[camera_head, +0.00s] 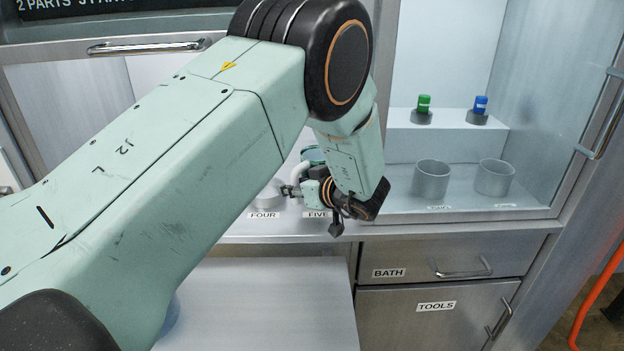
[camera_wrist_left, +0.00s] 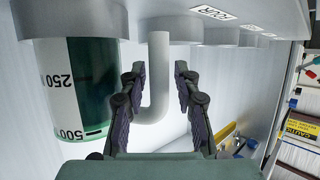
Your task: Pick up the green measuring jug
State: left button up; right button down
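The green measuring jug (camera_wrist_left: 95,75) is at the upper left of the left wrist view, with a white panel marked 250 and 500. That view looks upside down; the jug meets a grey round base. I cannot make out the jug clearly in the head view, where my left arm covers much of the middle. My left gripper (camera_wrist_left: 160,72) is open, with its fingers on either side of a white curved bar (camera_wrist_left: 159,75) beside the jug. I cannot tell whether the bar belongs to the jug. The left gripper also shows in the head view (camera_head: 289,190). My right gripper is not in view.
Grey round bases (camera_wrist_left: 221,37) stand near the FOUR label. To the right, a cabinet holds two grey cups (camera_head: 432,181) (camera_head: 494,179), a green-topped item (camera_head: 424,103) and a blue-topped item (camera_head: 481,105). BATH and TOOLS fronts (camera_head: 437,307) lie below.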

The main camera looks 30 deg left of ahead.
pick_arm(q)
grip_shut()
jog(key=shift+w+r, duration=0.1)
dwell(0.6)
jog(key=shift+r, duration=0.25)
notch_tip(320, 180, up, 9)
jog(key=shift+r+p, duration=0.2)
jog(key=shift+p, duration=0.85)
